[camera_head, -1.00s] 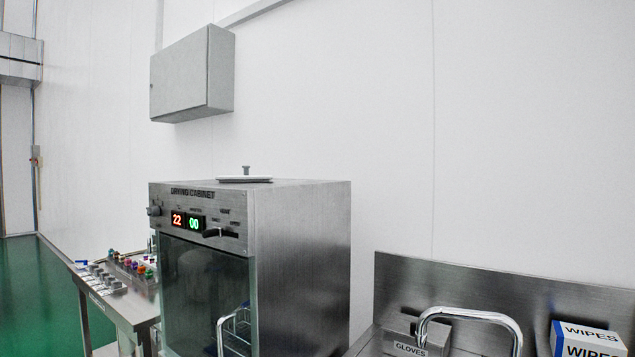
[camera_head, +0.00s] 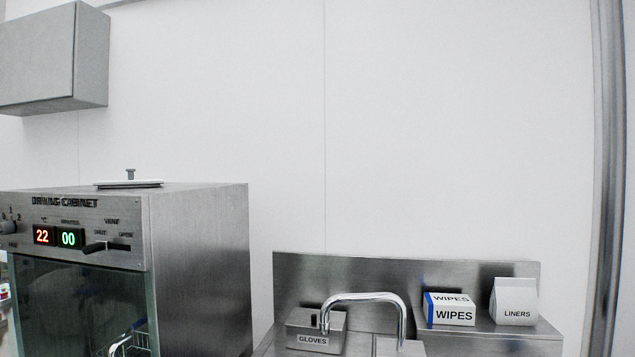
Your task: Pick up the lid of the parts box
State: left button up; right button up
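A thin flat white plate with a small grey knob (camera_head: 130,175) lies on top of the drying cabinet, at the left. It looks like a lid, but I cannot tell whether it belongs to the parts box. No box labelled as a parts box is visible. Neither of my grippers is in view.
The steel drying cabinet (camera_head: 200,240) fills the lower left, with a wire rack (camera_head: 132,343) inside. At the right a sink tap (camera_head: 363,298) arches beside a gloves box (camera_head: 314,330), a wipes box (camera_head: 449,309) and a liners pack (camera_head: 515,302). A grey wall cabinet (camera_head: 45,60) hangs upper left.

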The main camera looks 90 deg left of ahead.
aim_at(132, 183)
jog(key=k, duration=2.3)
jog(key=u, duration=0.9)
